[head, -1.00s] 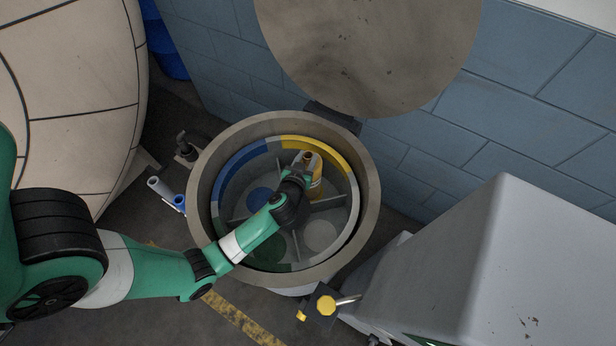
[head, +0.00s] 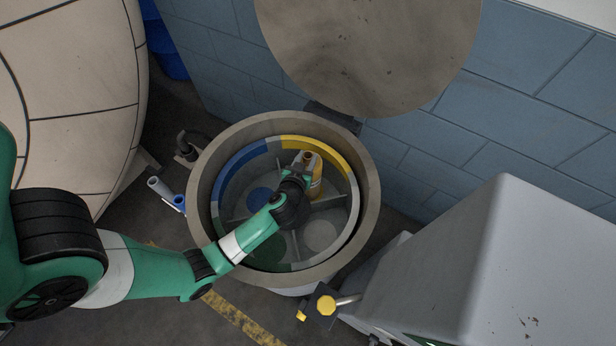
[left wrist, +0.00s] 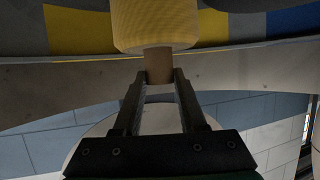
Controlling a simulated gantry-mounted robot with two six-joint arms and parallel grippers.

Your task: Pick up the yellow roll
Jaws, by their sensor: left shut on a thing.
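The yellow roll (head: 316,187) stands in the yellow-marked compartment of the round drum (head: 199,195), at the far right side of its inside. My left gripper (head: 304,168) reaches down into the drum at the roll. In the left wrist view, my left gripper (left wrist: 160,76) is shut on the tan core (left wrist: 158,66) that sticks out of the yellow roll (left wrist: 155,26). The fingers lie on both sides of the core. I cannot tell whether the roll is lifted off the drum's floor. My right gripper is not in view.
The drum's inside has dividers and blue, green and pale discs. Its lid (head: 370,50) stands open behind it, before a blue block wall (head: 540,110). A grey cabinet (head: 500,260) is at right. Blue and white tubes (head: 167,192) are left of the drum.

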